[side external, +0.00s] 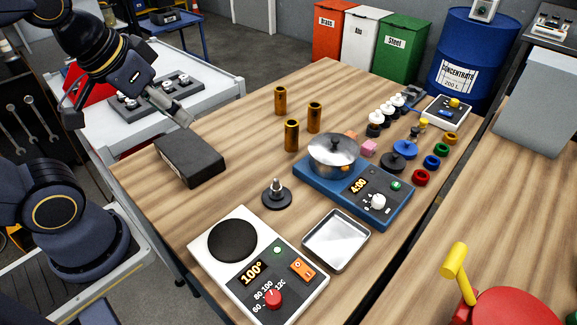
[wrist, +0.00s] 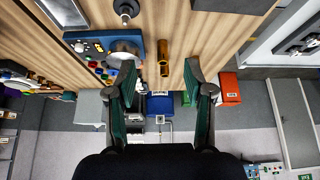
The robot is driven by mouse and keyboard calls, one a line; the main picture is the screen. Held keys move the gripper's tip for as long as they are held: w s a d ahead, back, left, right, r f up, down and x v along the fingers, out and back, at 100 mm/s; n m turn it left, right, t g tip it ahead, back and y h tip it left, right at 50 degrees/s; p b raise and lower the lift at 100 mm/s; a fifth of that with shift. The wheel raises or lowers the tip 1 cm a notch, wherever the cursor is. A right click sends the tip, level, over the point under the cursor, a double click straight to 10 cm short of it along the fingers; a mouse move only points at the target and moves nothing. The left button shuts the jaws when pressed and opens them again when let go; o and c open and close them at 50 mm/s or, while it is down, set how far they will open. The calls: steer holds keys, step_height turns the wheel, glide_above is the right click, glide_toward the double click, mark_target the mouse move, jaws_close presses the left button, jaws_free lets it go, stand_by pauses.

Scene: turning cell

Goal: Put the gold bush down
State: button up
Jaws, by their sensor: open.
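Three gold bushes stand upright on the wooden table in the side external view: one at the back (side external: 280,101), one to its right (side external: 315,117) and one nearest (side external: 291,136). My gripper (side external: 130,118) is at the upper left, above the table's left edge region, apart from all three. In the wrist view my gripper (wrist: 160,72) has its two fingers spread wide with nothing held between them. A gold bush (wrist: 163,57) shows in the gap between the fingertips, farther off on the table; whether others hide behind it I cannot tell.
A black block (side external: 190,158) lies at the table's left. A pot (side external: 333,156) sits on the blue hotplate (side external: 368,203). A white heater (side external: 258,262), a metal tray (side external: 337,240) and a black-based post (side external: 277,195) stand in front. Bare wood lies between block and bushes.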

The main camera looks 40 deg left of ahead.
steer(key=shift+o, duration=1.2)
steer(key=shift+s+r, duration=0.1)
steer(key=shift+s, duration=0.45)
